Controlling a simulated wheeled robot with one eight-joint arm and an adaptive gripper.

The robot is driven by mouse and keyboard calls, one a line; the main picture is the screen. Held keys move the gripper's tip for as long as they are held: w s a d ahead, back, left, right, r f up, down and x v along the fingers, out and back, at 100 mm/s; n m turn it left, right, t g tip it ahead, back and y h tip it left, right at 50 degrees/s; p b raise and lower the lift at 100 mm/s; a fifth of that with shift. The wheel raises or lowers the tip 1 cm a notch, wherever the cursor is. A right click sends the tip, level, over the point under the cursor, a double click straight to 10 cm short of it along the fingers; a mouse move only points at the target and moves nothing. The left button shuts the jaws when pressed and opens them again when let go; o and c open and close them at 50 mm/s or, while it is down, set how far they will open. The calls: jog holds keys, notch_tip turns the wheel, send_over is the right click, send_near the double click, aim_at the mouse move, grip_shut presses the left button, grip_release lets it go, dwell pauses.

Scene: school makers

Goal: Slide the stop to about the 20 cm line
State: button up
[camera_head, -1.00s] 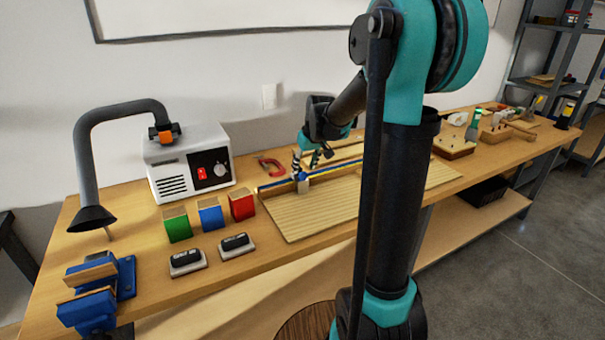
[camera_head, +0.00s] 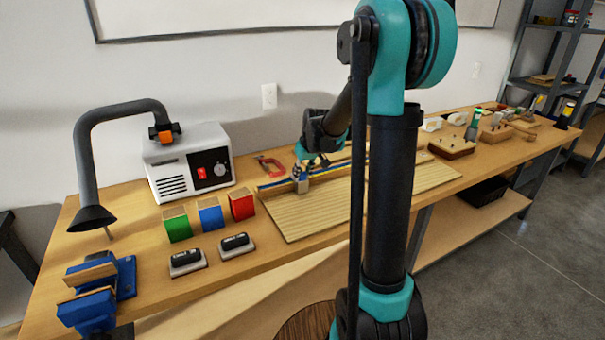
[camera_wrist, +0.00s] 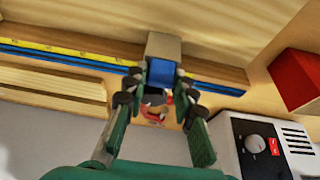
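The stop is a small wooden block (camera_wrist: 163,46) with a blue part (camera_wrist: 161,72) on it. It sits on the long wooden fence (camera_wrist: 215,73), which bears a yellow scale and a blue strip; the scale's figures are too small to read. In the head view the stop (camera_head: 303,185) is toward the fence's left end. My gripper (camera_wrist: 161,78) is down at the stop, with one fingertip on each side of the blue part. The fingertips look very close to its sides, but I cannot tell whether they press on it.
The fence stands on a slatted wooden board (camera_head: 320,212). A red clamp (camera_head: 271,167) lies behind its left end. Red (camera_head: 242,206), blue (camera_head: 210,216) and green (camera_head: 177,227) blocks and a white machine (camera_head: 188,160) stand to the left. The board's front is clear.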

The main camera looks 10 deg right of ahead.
grip_shut()
jog(key=w+d, duration=0.2)
jog(key=d, duration=0.4)
jog(key=w+d, duration=0.2)
jog(key=d, duration=0.4)
jog(key=w+d, duration=0.1)
jog(key=d, duration=0.5)
jog(key=shift+w, duration=0.4)
jog(key=shift+a, duration=0.1)
jog(key=o, duration=0.8)
grip_release()
jog(key=shift+o, duration=0.2)
jog(key=shift+s+r, duration=0.1)
jog(key=v, duration=1.1)
jog(key=shift+s+r, duration=0.2)
jog(key=shift+r, duration=0.15)
